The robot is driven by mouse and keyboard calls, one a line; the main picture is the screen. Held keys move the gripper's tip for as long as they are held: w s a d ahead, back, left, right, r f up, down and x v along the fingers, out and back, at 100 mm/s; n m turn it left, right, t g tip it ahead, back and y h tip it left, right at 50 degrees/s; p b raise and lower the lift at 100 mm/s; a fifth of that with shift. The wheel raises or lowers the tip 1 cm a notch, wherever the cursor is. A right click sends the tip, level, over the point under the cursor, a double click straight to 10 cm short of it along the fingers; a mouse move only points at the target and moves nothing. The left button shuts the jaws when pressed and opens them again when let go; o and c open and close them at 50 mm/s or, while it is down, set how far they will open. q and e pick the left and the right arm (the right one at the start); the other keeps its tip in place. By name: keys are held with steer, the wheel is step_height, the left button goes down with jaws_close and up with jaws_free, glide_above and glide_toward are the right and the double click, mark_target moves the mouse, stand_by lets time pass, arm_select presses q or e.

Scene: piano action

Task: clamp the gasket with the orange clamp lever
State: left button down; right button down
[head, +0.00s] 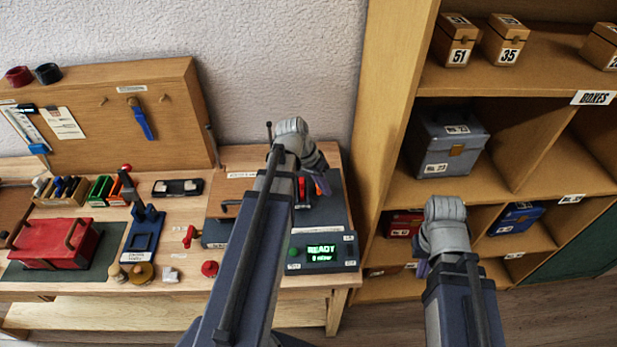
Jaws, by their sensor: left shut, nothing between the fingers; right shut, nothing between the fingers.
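My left gripper (319,180) is over the dark grey machine on the right part of the workbench; its fingers are small in view, partly behind my wrist, and shut with nothing between them. A small orange-red part (316,190) shows right beside these fingers; it may be the clamp lever, but I cannot tell whether they touch. I cannot make out the gasket; my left arm covers much of the machine. My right gripper (422,268) is shut and empty, in front of the shelf, away from the bench.
A display box (320,252) reading READY stands at the machine's front. A red-handled part (190,236) and a red knob (209,268) lie to its left. A blue stand (144,232) and a red case (58,243) are further left. A wooden shelf (393,130) stands right.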

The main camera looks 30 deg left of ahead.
arm_select(q)
steer(key=w+a+r+n+t, duration=0.1)
steer(key=a+r+t, duration=0.1)
steer(key=a, duration=1)
steer(key=shift+r+t+h+p, duration=0.35)
steer(key=shift+r+t+h, duration=0.05)
steer(key=shift+r, duration=0.05)
steer(key=shift+d, duration=0.1)
steer(key=shift+b+x, duration=4.2)
steer(key=shift+x, duration=0.85)
